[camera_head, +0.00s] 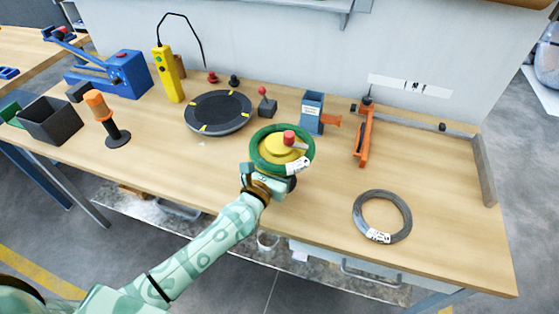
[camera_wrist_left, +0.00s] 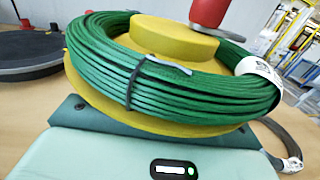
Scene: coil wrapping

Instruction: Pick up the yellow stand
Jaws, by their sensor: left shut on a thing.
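The yellow stand (camera_head: 270,146) is at the middle of the workbench, with a green coil (camera_head: 258,160) around its hub and a red knob (camera_head: 289,138) on top. In the left wrist view the yellow stand (camera_wrist_left: 172,42) shows its hub above the green coil (camera_wrist_left: 130,75) and its flange below. A dark tie and a white label are on the coil. My left gripper (camera_head: 274,181) is at the near side of the stand, shut on it. The fingertips are hidden below the flange, and I cannot tell whether the stand is clear of the bench. My right gripper is not in view.
A round black turntable (camera_head: 218,113) is left of the stand. A blue-grey holder (camera_head: 312,112) and an orange tool (camera_head: 364,135) are behind and right. A grey wire coil (camera_head: 357,216) lies at the front right. An orange-handled post (camera_head: 108,120) stands left. Bare bench lies around the grey coil.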

